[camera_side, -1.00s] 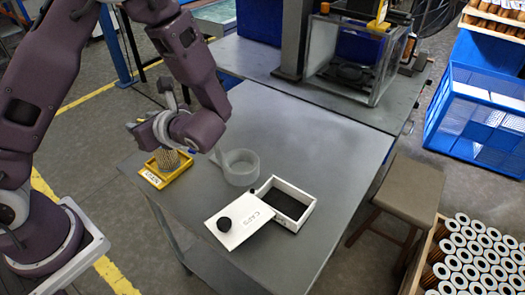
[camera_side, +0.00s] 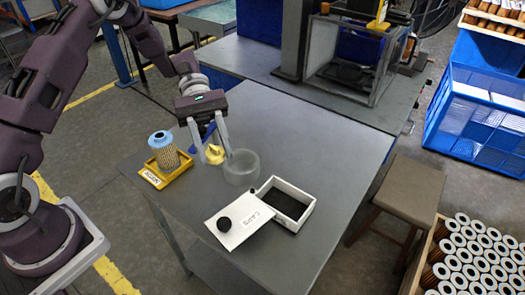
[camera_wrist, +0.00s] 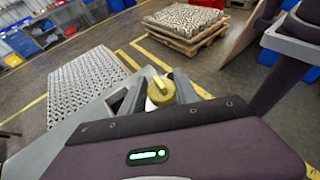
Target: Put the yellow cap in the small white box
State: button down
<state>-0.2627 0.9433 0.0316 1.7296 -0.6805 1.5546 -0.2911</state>
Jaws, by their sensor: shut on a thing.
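The yellow cap (camera_side: 214,154) is between the fingers of my gripper (camera_side: 214,158), which is shut on it. In the wrist view the cap (camera_wrist: 162,92) shows as a round yellow piece with a raised ridge, between the two fingers (camera_wrist: 160,95). My gripper holds it just left of a clear round bowl. The small white box (camera_side: 306,212) is open, with a dark inside, further right and nearer the front. Its interior looks empty. A white lid (camera_side: 236,232) with a black knob and the word CAPS lies at the box's left side.
A filter cartridge (camera_side: 168,157) with a blue top stands in a yellow tray (camera_side: 152,178) left of my gripper. The clear bowl (camera_side: 241,168) stands between my gripper and the box. The table behind the box is clear.

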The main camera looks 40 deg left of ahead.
jog(key=w+a+n+t+h, duration=0.2)
jog(key=w+n+t, duration=0.25)
jog(key=w, duration=0.35)
jog(key=n+t+y, duration=0.1)
jog(key=n+t, duration=0.5)
jog(key=t, duration=0.2)
send_over(247, 143)
notch_tip(247, 143, down, 5)
jog(key=shift+n, duration=0.25)
notch_tip(247, 143, down, 10)
jog(key=shift+f, duration=0.25)
jog(key=shift+f, duration=0.15)
jog(key=c, duration=0.9)
grip_release()
jog(key=shift+o, duration=0.4)
jog(key=v, duration=1.2)
jog(key=shift+r, duration=0.25)
